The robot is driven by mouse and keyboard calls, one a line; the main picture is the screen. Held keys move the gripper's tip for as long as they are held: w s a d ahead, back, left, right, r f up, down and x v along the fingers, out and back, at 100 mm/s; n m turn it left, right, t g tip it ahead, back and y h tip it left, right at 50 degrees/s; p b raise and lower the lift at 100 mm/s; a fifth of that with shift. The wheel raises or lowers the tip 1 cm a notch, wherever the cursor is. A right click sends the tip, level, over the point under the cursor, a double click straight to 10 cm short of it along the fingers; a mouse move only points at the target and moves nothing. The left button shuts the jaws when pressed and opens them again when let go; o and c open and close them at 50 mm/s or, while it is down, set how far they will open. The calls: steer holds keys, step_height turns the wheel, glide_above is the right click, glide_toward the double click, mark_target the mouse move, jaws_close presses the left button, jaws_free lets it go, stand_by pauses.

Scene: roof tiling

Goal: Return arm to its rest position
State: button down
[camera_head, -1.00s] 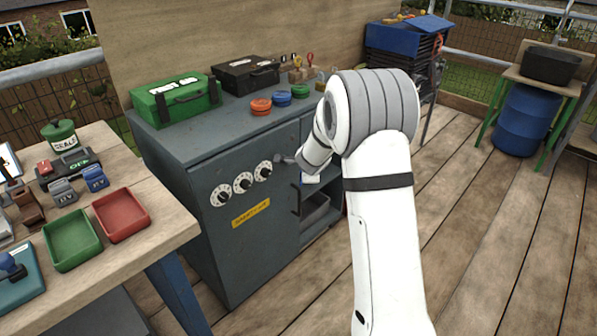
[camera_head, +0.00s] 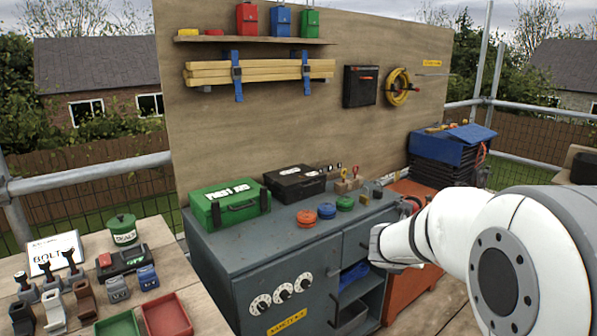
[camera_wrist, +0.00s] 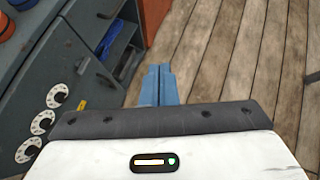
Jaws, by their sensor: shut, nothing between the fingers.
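My gripper (camera_wrist: 157,85) shows in the wrist view as two blue-grey fingers pressed together, with nothing between them. It hangs over the wooden deck (camera_wrist: 215,55), beside the front of the grey cabinet (camera_wrist: 60,65). In the head view my white arm (camera_head: 450,235) reaches in from the right edge, and its far end is in front of the right part of the cabinet (camera_head: 235,255). The fingers cannot be made out in that view.
A green first aid box (camera_head: 230,207), a black case (camera_head: 295,185) and red, blue and green discs stand on the cabinet. A wooden table with trays (camera_head: 165,315) and control levers is at the left. Blue-topped crates (camera_head: 450,155) stand behind the arm.

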steer(key=s+a+r+m+g+p, duration=0.1)
steer(key=s+r+m+g+p, duration=0.45)
steer(key=s+m, duration=1.05)
steer(key=s+a+r+m+y+p, duration=0.1)
steer(key=s+a+m+y+p, duration=0.1)
steer(key=s+a+m, duration=0.2)
steer(key=s+a+r+m+y+p, duration=0.2)
steer(key=s+a+m+y, duration=0.1)
steer(key=s+m, duration=0.4)
steer(key=a+m, duration=0.1)
steer(key=m, duration=0.2)
steer(key=shift+a+r+m+g+y, duration=0.25)
steer(key=shift+a+m+g+y, duration=0.05)
steer(key=shift+a+g, duration=0.1)
